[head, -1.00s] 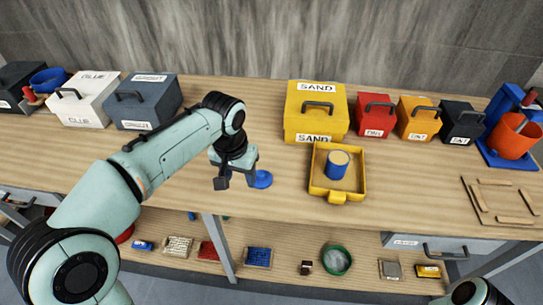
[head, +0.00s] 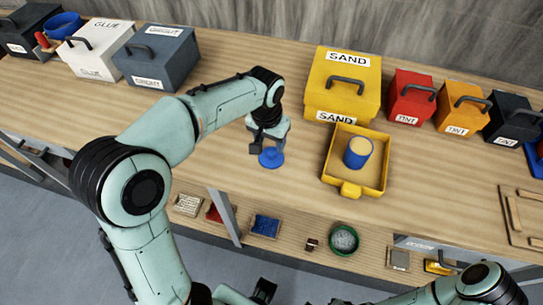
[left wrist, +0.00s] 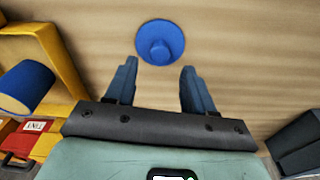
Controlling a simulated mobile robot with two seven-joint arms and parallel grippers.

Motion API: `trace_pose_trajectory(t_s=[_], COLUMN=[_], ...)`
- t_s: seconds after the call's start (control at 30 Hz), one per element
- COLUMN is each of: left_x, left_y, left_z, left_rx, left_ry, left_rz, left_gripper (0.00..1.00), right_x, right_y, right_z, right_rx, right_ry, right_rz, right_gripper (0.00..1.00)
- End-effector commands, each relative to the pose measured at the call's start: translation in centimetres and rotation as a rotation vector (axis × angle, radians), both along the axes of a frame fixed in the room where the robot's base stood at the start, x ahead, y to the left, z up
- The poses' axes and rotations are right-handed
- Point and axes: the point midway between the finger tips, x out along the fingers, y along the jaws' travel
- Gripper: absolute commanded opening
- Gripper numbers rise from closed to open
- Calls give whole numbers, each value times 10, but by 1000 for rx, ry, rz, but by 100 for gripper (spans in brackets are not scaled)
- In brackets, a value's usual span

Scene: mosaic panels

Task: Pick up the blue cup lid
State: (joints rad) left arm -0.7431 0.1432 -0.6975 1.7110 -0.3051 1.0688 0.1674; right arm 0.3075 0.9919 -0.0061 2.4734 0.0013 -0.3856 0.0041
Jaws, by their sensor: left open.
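The blue cup lid (head: 271,157) lies on the wooden tabletop (head: 225,115). It is a round blue disc with a raised knob, seen whole in the left wrist view (left wrist: 160,43). My left gripper (head: 262,145) is just above and behind the lid in the head view. In the left wrist view its two fingers (left wrist: 153,82) are apart and empty, and the lid is just beyond their tips, roughly centred between them. A blue cup (head: 358,152) filled with sand stands in the yellow tray (head: 352,189).
A yellow sand box (head: 341,85) stands behind the tray. Red, orange and dark boxes are to its right; glue (head: 92,52) and grey grout (head: 157,57) boxes are at the left. The table around the lid is clear. A lower shelf holds small tiles and a green bowl (head: 343,240).

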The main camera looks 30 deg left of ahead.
Motion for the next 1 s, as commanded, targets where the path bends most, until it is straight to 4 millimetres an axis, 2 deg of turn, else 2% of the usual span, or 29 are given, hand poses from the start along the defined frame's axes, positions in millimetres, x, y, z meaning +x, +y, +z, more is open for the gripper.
trace_pose_trajectory(t_s=[0.3, 0.43, 0.63, 0.8, 1.0], left_x=[1, 3, 3, 3, 3], left_y=[-1, -1, -1, -1, -1], left_z=[-44, -51, -51, -50, -50], left_rx=[2, 1, 0, 0, 0], left_ry=[4, 3, 1, 1, 1], left_rz=[-1, 0, 0, -1, -1], left_gripper=[53, 53, 53, 0, 0], right_x=[-3, -3, -3, -3, -3], right_y=[0, 0, 0, 0, 0], right_z=[-7, -7, -7, -7, -7], right_rx=[0, 0, 0, 0, 0], right_ry=[2, 3, 3, 3, 3], right_rz=[0, 0, 0, 0, 0], right_gripper=[0, 0, 0, 0, 0])
